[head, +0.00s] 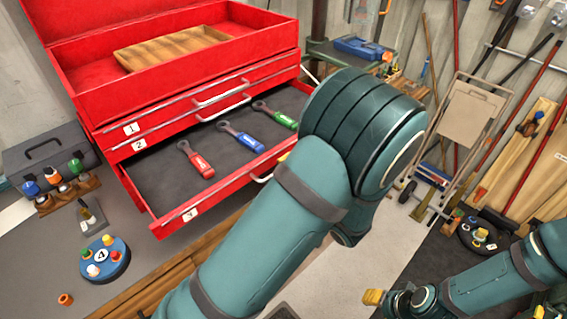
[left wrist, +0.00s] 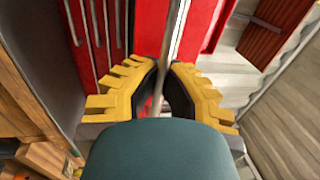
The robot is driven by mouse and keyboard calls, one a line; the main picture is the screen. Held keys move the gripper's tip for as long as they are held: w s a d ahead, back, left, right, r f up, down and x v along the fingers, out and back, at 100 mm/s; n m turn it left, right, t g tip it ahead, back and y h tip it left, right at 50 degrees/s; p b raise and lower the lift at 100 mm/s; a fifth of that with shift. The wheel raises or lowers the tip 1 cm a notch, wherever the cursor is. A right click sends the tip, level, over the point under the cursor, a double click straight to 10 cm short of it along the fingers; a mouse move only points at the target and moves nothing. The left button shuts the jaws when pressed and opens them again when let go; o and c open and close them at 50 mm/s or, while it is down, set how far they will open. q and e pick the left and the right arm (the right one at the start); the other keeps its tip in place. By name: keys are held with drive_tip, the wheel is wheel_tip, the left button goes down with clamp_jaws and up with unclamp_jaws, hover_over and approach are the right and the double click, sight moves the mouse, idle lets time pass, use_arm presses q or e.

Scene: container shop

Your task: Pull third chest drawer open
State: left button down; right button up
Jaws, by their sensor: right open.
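The red tool chest (head: 105,45) stands on the bench in the head view. Drawers labelled 1 (head: 131,129) and 2 (head: 138,144) are closed. The drawer below them (head: 165,220) is pulled out; its label is hard to read. It holds red (head: 200,165), blue (head: 248,141) and green (head: 282,119) handled wrenches. In the head view my left arm mostly hides my left gripper by the drawer's front. In the left wrist view its yellow fingers (left wrist: 162,75) are closed around a metal handle bar (left wrist: 178,25). My right gripper (head: 387,299) is open and empty at lower right.
A round blue stand marked 4 (head: 101,256), small bottles (head: 76,165) and a grey toolbox (head: 45,148) are on the bench left of the drawer. A folded hand truck (head: 467,115) leans at the right wall. Open floor (head: 385,255) lies right of my left arm.

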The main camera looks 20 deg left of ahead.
use_arm(q)
drive_tip(key=c, duration=1.4)
unclamp_jaws()
drive_tip(key=shift+o, duration=0.2)
drive_tip(key=v, duration=1.2)
